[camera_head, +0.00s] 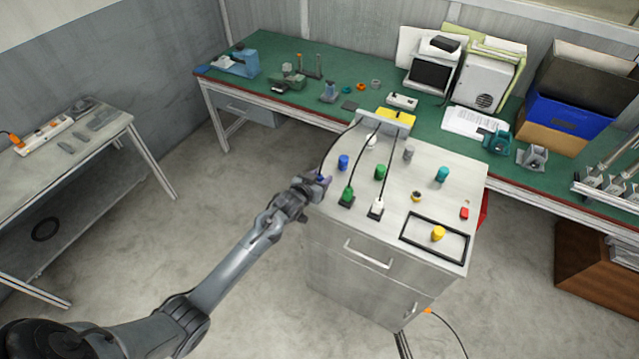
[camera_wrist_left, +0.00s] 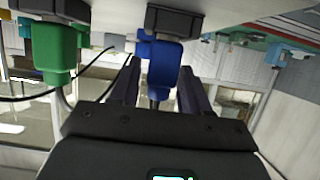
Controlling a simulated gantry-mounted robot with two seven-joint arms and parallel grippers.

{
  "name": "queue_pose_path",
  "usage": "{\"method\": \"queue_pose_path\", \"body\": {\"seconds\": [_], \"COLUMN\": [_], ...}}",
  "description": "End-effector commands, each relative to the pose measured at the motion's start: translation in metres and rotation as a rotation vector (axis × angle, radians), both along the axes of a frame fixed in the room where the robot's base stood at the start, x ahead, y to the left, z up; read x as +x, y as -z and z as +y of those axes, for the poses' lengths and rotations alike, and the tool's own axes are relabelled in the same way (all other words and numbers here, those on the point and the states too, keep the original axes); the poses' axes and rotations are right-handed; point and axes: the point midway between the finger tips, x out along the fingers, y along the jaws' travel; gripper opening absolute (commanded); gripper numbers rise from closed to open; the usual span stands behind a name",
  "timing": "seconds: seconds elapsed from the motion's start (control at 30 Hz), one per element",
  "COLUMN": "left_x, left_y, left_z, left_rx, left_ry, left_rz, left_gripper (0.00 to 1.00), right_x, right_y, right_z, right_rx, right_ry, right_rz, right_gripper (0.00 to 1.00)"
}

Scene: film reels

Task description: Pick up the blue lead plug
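The blue lead plug (camera_wrist_left: 162,66) sits between the two fingers of my left gripper (camera_wrist_left: 158,85) in the left wrist view. A gap shows between the plug and the left-hand finger; the other finger is close to it, and I cannot tell whether it touches. The gripper is open. In the head view my left gripper (camera_head: 318,187) is at the left edge of the grey cabinet top, and only a little of the blue lead plug (camera_head: 320,178) shows beside it. My right gripper is in neither view.
A green lead plug (camera_head: 347,195) and a white one (camera_head: 377,207) stand close by on the cabinet (camera_head: 415,170), with black cables running back. A blue peg (camera_head: 343,162) and a green peg (camera_head: 380,172) stand behind. A green workbench (camera_head: 300,95) lies beyond.

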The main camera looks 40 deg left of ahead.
Motion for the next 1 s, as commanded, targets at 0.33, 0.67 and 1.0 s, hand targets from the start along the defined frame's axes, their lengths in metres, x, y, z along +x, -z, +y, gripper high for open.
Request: {"method": "queue_pose_path", "body": {"seconds": [0.33,0.67,1.0], "left_x": [0.000,0.000,0.000], "left_y": [0.000,-0.006,-0.046], "left_z": [0.000,0.000,-0.010], "left_rx": [0.000,0.000,-0.002], "left_ry": [0.000,0.000,0.003], "left_rz": [0.000,-0.001,-0.003], "left_gripper": [0.03,0.03,0.03], "right_x": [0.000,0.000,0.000], "right_y": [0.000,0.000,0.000], "right_z": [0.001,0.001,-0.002], "right_rx": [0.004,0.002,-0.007], "right_ry": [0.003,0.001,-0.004], "right_rz": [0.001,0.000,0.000], "right_gripper": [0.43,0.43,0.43]}}
